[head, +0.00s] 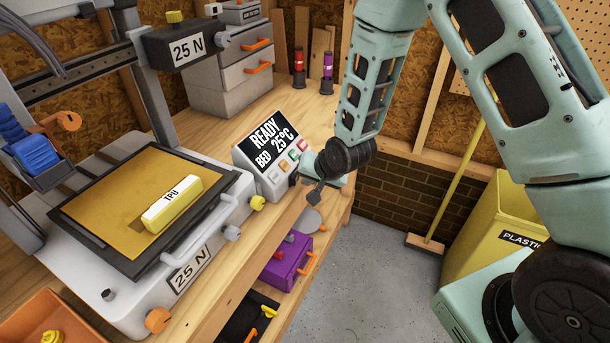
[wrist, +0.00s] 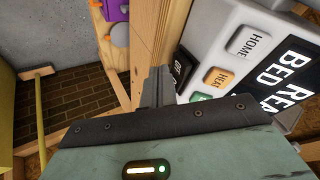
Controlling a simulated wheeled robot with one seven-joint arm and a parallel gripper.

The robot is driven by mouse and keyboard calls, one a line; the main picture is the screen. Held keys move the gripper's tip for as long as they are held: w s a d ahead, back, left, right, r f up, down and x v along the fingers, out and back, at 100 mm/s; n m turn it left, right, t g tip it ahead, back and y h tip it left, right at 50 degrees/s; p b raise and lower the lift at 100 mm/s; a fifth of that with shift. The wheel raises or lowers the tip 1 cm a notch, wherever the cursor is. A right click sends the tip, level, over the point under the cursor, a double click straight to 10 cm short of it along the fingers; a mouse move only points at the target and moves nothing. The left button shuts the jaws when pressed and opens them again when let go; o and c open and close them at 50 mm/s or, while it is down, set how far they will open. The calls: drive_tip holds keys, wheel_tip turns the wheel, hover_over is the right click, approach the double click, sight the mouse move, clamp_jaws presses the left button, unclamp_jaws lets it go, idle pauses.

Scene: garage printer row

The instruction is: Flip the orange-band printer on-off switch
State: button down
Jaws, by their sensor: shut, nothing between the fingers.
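A grey printer (head: 115,290) labelled 25 N stands at the left, with a yellow TPU block (head: 172,204) on its bed. My gripper (head: 314,195) is shut and empty at the box's right side. In the wrist view its fingertips (wrist: 158,76) are close beside the dark piece; contact is unclear.
The wooden bench (head: 225,290) ends just under my gripper. A purple box (head: 287,262) sits on the shelf below. Grey drawers (head: 230,75) and two small bottles (head: 299,68) stand behind. A yellow bin (head: 490,225) and a broom (head: 425,243) are at the right; floor between is clear.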

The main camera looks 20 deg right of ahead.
drive_tip(key=shift+w+a, duration=0.35)
drive_tip(key=shift+a, duration=0.05)
drive_tip(key=shift+a, duration=0.3)
drive_tip(key=shift+w+d, duration=0.1)
drive_tip(key=shift+d, duration=0.1)
drive_tip(key=shift+w+d, duration=0.15)
drive_tip(key=shift+d, duration=0.45)
drive_tip(key=shift+d, duration=0.1)
